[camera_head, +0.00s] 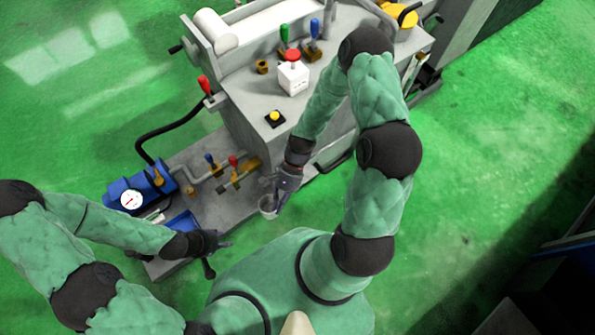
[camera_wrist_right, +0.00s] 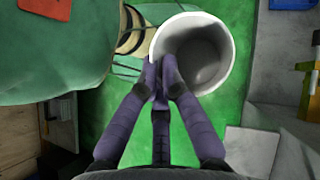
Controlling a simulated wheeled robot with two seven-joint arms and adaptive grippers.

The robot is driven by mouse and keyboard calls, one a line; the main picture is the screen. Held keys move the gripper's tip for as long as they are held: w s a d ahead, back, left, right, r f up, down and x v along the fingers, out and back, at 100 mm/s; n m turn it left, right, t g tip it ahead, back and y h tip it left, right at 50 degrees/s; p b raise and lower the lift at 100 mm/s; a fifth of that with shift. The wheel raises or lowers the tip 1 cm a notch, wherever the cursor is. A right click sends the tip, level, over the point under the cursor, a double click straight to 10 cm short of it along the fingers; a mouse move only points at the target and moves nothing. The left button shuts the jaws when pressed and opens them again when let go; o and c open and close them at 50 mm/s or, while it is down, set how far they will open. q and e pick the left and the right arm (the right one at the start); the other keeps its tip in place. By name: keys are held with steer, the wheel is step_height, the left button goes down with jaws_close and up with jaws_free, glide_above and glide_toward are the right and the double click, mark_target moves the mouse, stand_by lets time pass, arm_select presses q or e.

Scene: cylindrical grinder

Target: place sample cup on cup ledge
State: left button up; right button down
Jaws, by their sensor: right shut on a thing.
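The sample cup (camera_head: 267,208) is a small light-grey round cup. My right gripper (camera_head: 277,196) is shut on its wall and holds it beside the front edge of the machine's grey base. In the right wrist view the cup (camera_wrist_right: 198,56) shows its open mouth, looks empty, and has the fingertips (camera_wrist_right: 163,75) at its rim. My left gripper (camera_head: 226,243) is near the base's front corner, apart from the cup; its fingers are too small to read. I cannot tell for sure which surface is the cup ledge; the grey base top (camera_head: 223,207) lies beside the cup.
The grinder body (camera_head: 250,115) carries a red button on a white box (camera_head: 292,75) and several levers. On the base are a blue pump with a gauge (camera_head: 131,200), valves with red and blue handles (camera_head: 231,172), and a blue tray (camera_head: 181,222). Green floor is free at right.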

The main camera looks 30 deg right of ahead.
steer(key=shift+w+d+f+m+t+b, duration=1.45)
steer(key=shift+w+d+f+m, duration=1)
steer(key=shift+f, duration=1.05)
steer(key=shift+w+d+f+m+t+b, duration=1.05)
steer(key=shift+w+d+f+m+t, duration=0.8)
steer(key=shift+w+d+f, duration=1.15)
steer(key=shift+w+d+f+m+t+b, duration=1.45)
steer(key=shift+w+d+f+m, duration=0.7)
steer(key=shift+d+f, duration=1.45)
steer(key=shift+s+a+f, duration=0.15)
steer(key=shift+a+f, duration=0.2)
steer(key=shift+a, duration=0.15)
steer(key=c, duration=1.4)
jaws_free()
steer(key=shift+p, duration=0.3)
